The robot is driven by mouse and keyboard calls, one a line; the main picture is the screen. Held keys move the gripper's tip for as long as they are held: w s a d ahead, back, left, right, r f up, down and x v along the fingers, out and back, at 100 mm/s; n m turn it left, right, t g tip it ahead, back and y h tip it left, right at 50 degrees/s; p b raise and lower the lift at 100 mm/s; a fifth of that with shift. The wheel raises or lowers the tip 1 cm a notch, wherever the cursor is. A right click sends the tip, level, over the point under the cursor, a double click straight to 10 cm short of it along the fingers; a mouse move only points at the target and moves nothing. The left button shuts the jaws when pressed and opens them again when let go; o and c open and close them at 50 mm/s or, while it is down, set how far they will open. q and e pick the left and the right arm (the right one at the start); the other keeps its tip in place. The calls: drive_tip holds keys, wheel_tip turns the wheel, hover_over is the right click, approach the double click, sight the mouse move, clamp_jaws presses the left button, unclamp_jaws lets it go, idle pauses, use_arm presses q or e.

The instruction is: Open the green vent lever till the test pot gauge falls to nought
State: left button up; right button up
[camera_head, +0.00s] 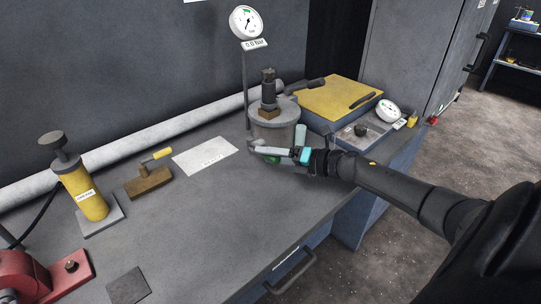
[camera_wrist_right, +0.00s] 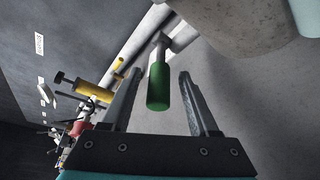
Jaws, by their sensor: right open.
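The grey test pot (camera_head: 275,132) stands on the bench with a dark fitting on its lid. Its round gauge (camera_head: 246,22) sits on a post behind; the label under the dial seems to read 0.0 bar, and the needle is too small to read. The green vent lever (camera_wrist_right: 158,86) points toward my wrist from a pale metal stem; in the head view only a bit of green (camera_head: 272,160) shows beneath my gripper. My right gripper (camera_head: 262,150) is open at the pot's front. In the wrist view its fingers (camera_wrist_right: 158,98) stand either side of the lever, with visible gaps.
A yellow-topped case (camera_head: 338,98) and a second gauge (camera_head: 388,111) lie right of the pot. A yellow hand pump (camera_head: 85,192), a wooden block with a yellow-handled tool (camera_head: 149,182) and a paper sheet (camera_head: 206,156) lie left. The bench front is mostly clear.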

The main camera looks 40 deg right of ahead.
drive_tip(key=p+v, duration=0.3)
drive_tip(key=v, duration=1.2)
drive_tip(key=shift+s+d+r, duration=0.1)
drive_tip(key=shift+s, duration=0.05)
idle(0.6)
